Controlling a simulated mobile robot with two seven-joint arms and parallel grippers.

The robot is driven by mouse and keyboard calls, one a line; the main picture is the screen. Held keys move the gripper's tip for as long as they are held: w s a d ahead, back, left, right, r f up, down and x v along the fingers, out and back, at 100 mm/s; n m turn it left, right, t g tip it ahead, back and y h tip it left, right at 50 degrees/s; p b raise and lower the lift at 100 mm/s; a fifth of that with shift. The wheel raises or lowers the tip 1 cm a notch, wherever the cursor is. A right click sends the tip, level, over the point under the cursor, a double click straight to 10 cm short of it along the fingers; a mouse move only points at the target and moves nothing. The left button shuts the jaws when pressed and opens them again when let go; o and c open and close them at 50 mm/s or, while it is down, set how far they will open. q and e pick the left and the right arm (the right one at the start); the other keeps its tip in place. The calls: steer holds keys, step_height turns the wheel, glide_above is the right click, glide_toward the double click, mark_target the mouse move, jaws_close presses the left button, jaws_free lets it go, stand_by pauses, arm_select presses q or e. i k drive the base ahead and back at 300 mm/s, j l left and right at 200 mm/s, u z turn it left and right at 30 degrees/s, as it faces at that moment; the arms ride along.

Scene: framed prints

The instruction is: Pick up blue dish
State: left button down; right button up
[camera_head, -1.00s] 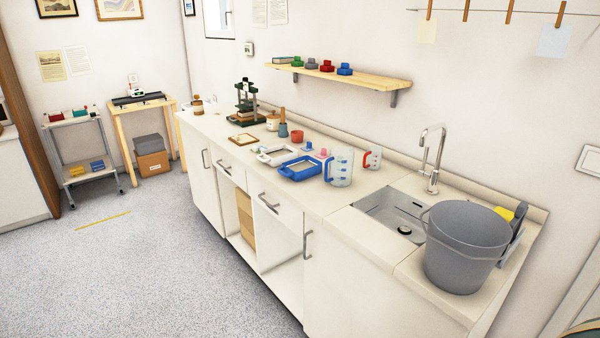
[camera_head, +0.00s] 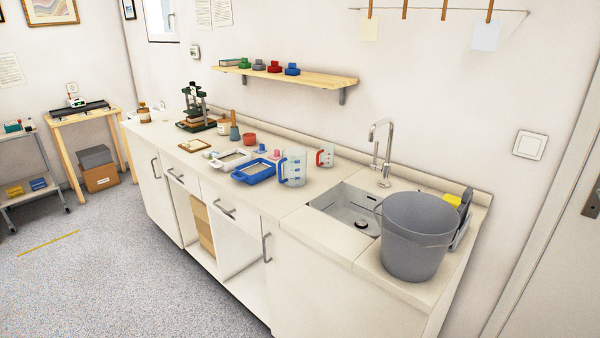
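The blue dish (camera_head: 240,176) is a shallow rectangular tray with a pale inside, lying flat on the counter (camera_head: 300,208) left of the sink. A similar white dish (camera_head: 214,163) lies just behind and left of it. A clear measuring jug with a blue handle (camera_head: 293,170) stands close to its right. A small pink and blue item sits just behind it. Neither of my grippers shows in the head view.
The sink (camera_head: 345,208) with a tall tap and a grey bucket (camera_head: 415,238) are at the right. A red-handled jug (camera_head: 325,156) stands near the wall. A wooden shelf (camera_head: 318,79) hangs above. The floor (camera_head: 90,270) in front of the cabinets is clear.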

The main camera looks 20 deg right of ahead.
mark_target(254, 171)
steer(key=i+j+z, duration=0.15)
steer(key=z, duration=0.2)
steer(key=i+j+z, duration=0.15)
steer(key=j+z, duration=0.15)
steer(key=i+j+z, duration=0.1)
steer(key=j+z, duration=0.25)
steer(key=i+j+z, duration=0.2)
steer(key=j, duration=0.3)
steer(key=j+z, duration=0.15)
steer(key=j, duration=0.3)
steer(key=i+j, duration=0.1)
steer(key=j, duration=0.45)
steer(key=j+z, duration=0.1)
steer(key=j, duration=0.45)
steer(key=i, duration=0.05)
